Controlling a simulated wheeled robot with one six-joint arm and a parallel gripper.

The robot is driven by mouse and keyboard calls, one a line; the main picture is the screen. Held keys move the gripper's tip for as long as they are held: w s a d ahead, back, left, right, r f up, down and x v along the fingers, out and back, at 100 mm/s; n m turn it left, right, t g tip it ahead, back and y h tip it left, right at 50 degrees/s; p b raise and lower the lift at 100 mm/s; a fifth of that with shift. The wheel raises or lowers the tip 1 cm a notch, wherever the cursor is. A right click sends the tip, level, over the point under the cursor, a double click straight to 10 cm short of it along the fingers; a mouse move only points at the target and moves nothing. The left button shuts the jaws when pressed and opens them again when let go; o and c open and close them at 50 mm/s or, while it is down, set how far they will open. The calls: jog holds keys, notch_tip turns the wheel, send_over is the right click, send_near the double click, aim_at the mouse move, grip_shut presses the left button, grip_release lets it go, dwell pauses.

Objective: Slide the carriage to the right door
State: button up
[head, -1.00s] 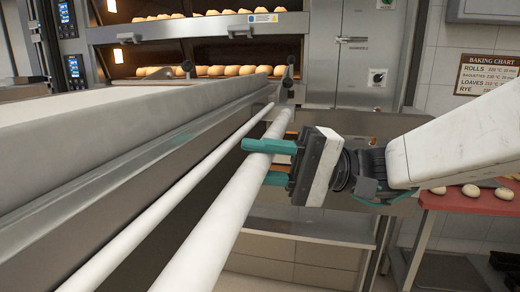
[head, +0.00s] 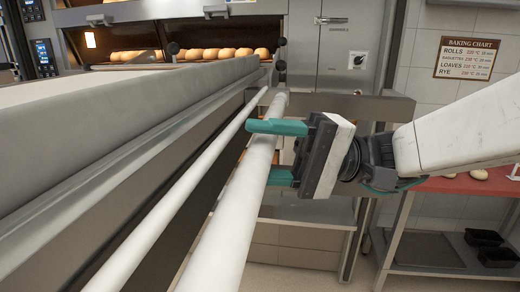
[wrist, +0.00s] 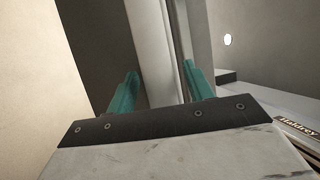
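The carriage (head: 110,125) is a long loader with a pale grey top and steel side, filling the left of the head view and running toward the ovens. A thick white bar (head: 222,230) runs along its right side. My gripper (head: 272,152) is at this bar, one teal finger above it and one below. In the wrist view the bar (wrist: 150,50) passes between the fingers (wrist: 160,88). The fingers stand apart, with some room around the bar. The lower finger's tip is partly hidden. The oven opening (head: 190,45) with bread rolls lies beyond the carriage's far end.
A thinner white bar (head: 150,215) runs beside the thick one. A steel cabinet (head: 335,45) stands right of the oven opening. A red-topped table (head: 450,184) with black tins (head: 497,256) below stands at the right. A baking chart (head: 467,58) hangs behind it.

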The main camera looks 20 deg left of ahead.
jog(key=v, duration=0.7)
jog(key=shift+w+d, duration=0.2)
jog(key=shift+d, duration=0.15)
jog(key=shift+f, duration=0.1)
